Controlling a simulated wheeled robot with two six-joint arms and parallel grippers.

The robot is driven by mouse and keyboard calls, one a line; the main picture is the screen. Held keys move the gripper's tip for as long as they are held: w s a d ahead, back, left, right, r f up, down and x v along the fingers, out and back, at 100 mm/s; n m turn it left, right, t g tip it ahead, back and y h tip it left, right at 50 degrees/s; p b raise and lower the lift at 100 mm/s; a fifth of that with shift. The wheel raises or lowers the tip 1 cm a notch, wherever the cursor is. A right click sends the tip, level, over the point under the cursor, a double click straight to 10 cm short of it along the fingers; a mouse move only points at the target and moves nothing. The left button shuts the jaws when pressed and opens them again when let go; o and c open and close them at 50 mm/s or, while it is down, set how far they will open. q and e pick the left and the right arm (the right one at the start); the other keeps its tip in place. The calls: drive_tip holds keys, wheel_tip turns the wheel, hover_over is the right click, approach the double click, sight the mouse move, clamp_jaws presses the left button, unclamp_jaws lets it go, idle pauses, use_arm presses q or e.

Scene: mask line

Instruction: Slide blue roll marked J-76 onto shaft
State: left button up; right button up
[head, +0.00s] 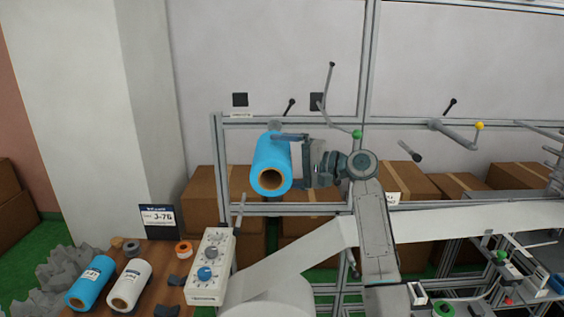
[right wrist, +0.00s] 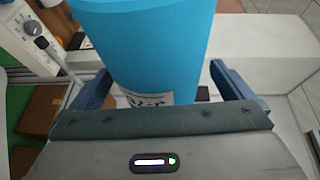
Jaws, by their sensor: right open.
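A blue roll (head: 273,153) with a brown core is up at the rack's upper bar, its open core end towards me. It also fills the upper middle of the right wrist view (right wrist: 150,40), where its white label is partly cut off and unreadable. A grey round piece (head: 275,125) shows behind its far end; I cannot tell whether a shaft is inside the core. My right gripper (head: 288,162) is open, with one finger on each side of the roll; contact is unclear. A sign (head: 160,220) reads J-76. My left gripper is not in view.
Another blue roll (head: 90,283) and a white roll (head: 129,285) lie on the wooden table (head: 150,258). A white control box (head: 210,265) stands beside them. The metal rack (head: 222,150) has other rods, one yellow-tipped (head: 479,126). Cardboard boxes (head: 205,190) stand behind.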

drive_tip(key=f+b+v, duration=0.1)
drive_tip(key=b+v, duration=0.4)
drive_tip(key=v, duration=0.5)
drive_tip(key=s+d+f+h, duration=0.25)
drive_tip(key=s+f, duration=0.25)
drive_tip(key=f, duration=0.6)
drive_tip(key=s+d+f+n+h, duration=0.1)
drive_tip(key=s+f+h, duration=0.3)
drive_tip(key=f, duration=0.8)
drive_tip(key=s+d+f+h, duration=0.1)
drive_tip(key=s+f+h, duration=0.1)
drive_tip(key=s+f, duration=0.65)
drive_tip(key=s+d+f+n+g+h, duration=0.1)
drive_tip(key=s+d+f+n+h, duration=0.15)
drive_tip(key=s+f, duration=0.45)
drive_tip(key=s+d+f+n+g+h, duration=0.1)
drive_tip(key=s+d+f+h, duration=0.25)
drive_tip(key=s, duration=0.85)
drive_tip(key=s+d+f+n+g+h, duration=0.15)
drive_tip(key=s+d+f, duration=0.25)
drive_tip(key=s, duration=0.5)
wheel_tip(320, 180, down, 34)
drive_tip(key=d+g+b, duration=0.2)
drive_tip(key=d+b, duration=0.1)
drive_tip(key=b, duration=0.1)
drive_tip(key=s+f+m+b, duration=0.1)
drive_tip(key=s+f+b, duration=0.1)
drive_tip(key=s+f, duration=1.7)
wheel_tip(320, 180, down, 2)
drive_tip(key=shift+d, duration=0.4)
